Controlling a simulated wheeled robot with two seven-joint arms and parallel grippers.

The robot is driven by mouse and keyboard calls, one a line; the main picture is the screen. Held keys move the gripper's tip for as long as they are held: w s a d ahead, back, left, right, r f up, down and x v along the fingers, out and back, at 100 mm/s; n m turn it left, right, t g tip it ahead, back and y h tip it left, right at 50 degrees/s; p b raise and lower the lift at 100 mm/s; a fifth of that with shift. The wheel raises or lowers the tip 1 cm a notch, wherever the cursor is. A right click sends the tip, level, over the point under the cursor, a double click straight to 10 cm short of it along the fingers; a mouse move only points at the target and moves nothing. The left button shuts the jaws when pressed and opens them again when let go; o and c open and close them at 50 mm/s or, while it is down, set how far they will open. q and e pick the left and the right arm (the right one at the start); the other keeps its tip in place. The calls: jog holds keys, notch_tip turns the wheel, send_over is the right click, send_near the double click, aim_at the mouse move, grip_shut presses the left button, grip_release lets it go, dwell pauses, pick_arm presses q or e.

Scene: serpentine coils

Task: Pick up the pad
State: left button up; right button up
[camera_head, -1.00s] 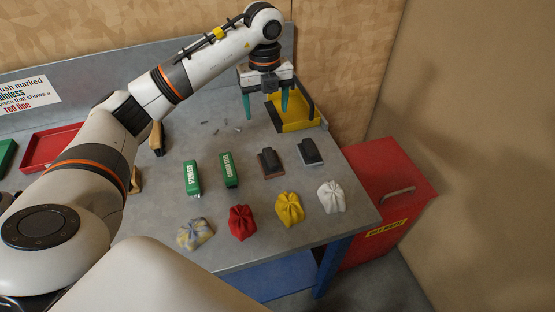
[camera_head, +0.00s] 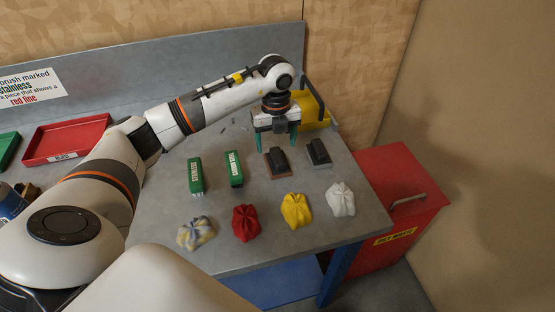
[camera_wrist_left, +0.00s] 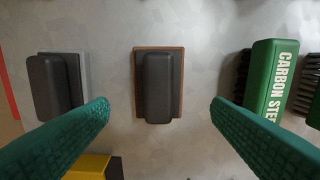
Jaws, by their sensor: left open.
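Two dark pads with grips lie on the grey bench. One pad has a reddish-brown base (camera_head: 278,163); the other has a grey base (camera_head: 318,153). My left gripper (camera_head: 276,145) is open and empty, pointing down just behind and above the brown-based pad. In the left wrist view, the brown-based pad (camera_wrist_left: 160,85) lies centred between the open green fingers (camera_wrist_left: 160,108), slightly ahead of their tips and apart from them. The grey-based pad (camera_wrist_left: 58,85) lies outside the left finger. My right gripper is not in view.
Two green brushes (camera_head: 195,175) lie left of the pads. Several crumpled cloths (camera_head: 246,222) line the front. A yellow dustpan (camera_head: 312,112) stands behind the gripper. A red tray (camera_head: 66,140) is at left, a red waste bin (camera_head: 400,200) at right.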

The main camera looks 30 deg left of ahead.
aim_at(278, 155)
pick_arm(q)
jog(key=f, duration=0.1)
jog(key=f+p, duration=0.1)
jog(key=f, duration=0.2)
jog(key=shift+s+d+f+p, duration=0.2)
jog(key=shift+d+p, duration=0.15)
jog(key=shift+p, duration=0.05)
jog(key=shift+f, duration=0.35)
jog(key=shift+c, duration=0.5)
jog(key=c, duration=0.8)
notch_tip(278, 155, up, 9)
jog(key=shift+w+f+b, duration=0.1)
jog(key=shift+b, duration=1.05)
jog(key=shift+c, duration=0.2)
jog(key=shift+r, duration=0.65)
